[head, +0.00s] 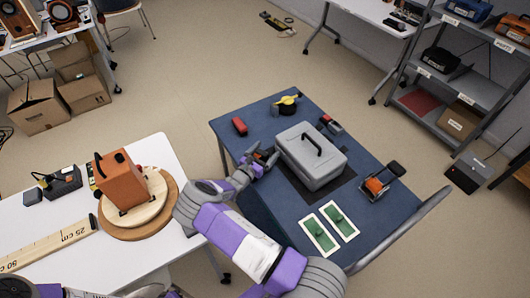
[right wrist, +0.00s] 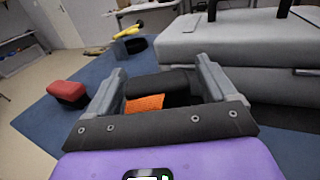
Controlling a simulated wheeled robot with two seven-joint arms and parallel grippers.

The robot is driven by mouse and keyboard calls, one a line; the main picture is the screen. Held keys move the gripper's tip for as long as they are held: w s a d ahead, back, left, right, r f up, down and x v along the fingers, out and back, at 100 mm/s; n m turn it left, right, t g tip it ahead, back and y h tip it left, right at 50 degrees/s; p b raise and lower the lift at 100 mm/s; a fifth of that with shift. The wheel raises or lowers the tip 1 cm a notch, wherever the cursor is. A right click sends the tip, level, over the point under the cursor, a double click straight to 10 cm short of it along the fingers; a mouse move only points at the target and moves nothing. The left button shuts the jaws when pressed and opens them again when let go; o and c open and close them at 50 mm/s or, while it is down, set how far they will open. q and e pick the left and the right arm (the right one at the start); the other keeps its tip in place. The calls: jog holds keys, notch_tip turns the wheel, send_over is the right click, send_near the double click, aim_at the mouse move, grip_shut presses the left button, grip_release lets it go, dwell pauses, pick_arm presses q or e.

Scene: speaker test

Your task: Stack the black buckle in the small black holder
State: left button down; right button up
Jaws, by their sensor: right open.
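My right gripper (head: 262,160) is low over the blue table, left of the grey case; it also shows in the right wrist view (right wrist: 168,88). Its fingers are open, with a black block (right wrist: 165,82) bearing an orange textured patch between them or just beyond. I cannot tell whether the fingers touch it, or whether it is the buckle or a holder. A small black frame-like holder (head: 394,168) with an orange piece (head: 374,187) stands at the table's right side. No piece is clearly recognisable as the buckle. My left gripper is not in view.
The grey case (head: 318,168) stands mid-table, close right of my gripper. A red block (head: 240,126) and a yellow-and-black item (head: 287,104) are farther back. Two green-and-white cards (head: 340,222) lie in front. A white table (head: 45,225) holds an orange box (head: 121,182).

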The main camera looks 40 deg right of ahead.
jog(key=shift+r, duration=0.2)
jog(key=p+v, duration=0.1)
jog(key=v, duration=1.1)
